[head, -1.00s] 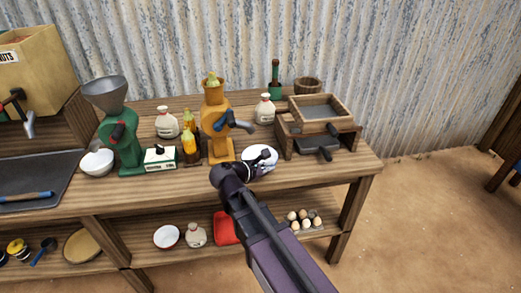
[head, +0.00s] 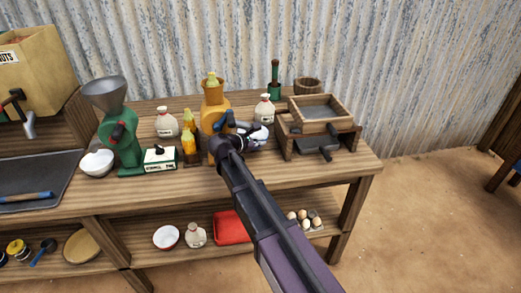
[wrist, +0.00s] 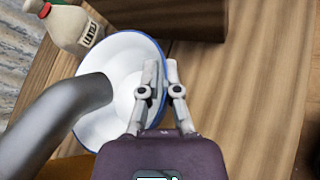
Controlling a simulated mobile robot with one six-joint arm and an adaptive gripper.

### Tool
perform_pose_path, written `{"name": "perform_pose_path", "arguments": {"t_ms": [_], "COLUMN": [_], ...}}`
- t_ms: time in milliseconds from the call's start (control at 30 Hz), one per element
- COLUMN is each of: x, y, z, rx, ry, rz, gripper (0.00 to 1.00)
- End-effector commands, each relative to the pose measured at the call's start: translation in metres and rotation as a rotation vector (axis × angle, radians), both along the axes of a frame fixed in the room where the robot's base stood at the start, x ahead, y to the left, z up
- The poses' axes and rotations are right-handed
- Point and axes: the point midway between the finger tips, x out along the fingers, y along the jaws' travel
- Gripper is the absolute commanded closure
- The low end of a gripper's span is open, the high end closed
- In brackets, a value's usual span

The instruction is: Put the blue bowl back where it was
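The blue bowl, white inside with a blue rim, shows in the wrist view (wrist: 122,52). My gripper (wrist: 161,70) has its fingers close together on either side of the bowl's right rim and appears shut on it. In the head view my gripper (head: 250,136) is over the table, between the orange grinder and the wooden box mill. The bowl is mostly hidden there behind my gripper; only a white patch shows. It appears raised off the table. A grey cylindrical part covers the bowl's left side in the wrist view.
The orange grinder (head: 213,95) with its grey-blue crank stands close on the left. The wooden box mill (head: 318,110) is close on the right. A white red-capped bottle (head: 265,110) stands just behind. The table's front strip (head: 300,177) is clear.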

Motion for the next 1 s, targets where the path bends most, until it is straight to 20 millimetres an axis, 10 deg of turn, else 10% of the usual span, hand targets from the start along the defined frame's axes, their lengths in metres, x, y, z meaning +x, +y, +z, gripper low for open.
{"name": "perform_pose_path", "arguments": {"t_ms": [1000], "x": [0.000], "y": [-0.002], "z": [-0.035], "rx": [0.000], "ry": [0.000], "rz": [-0.002], "gripper": [1.00]}}
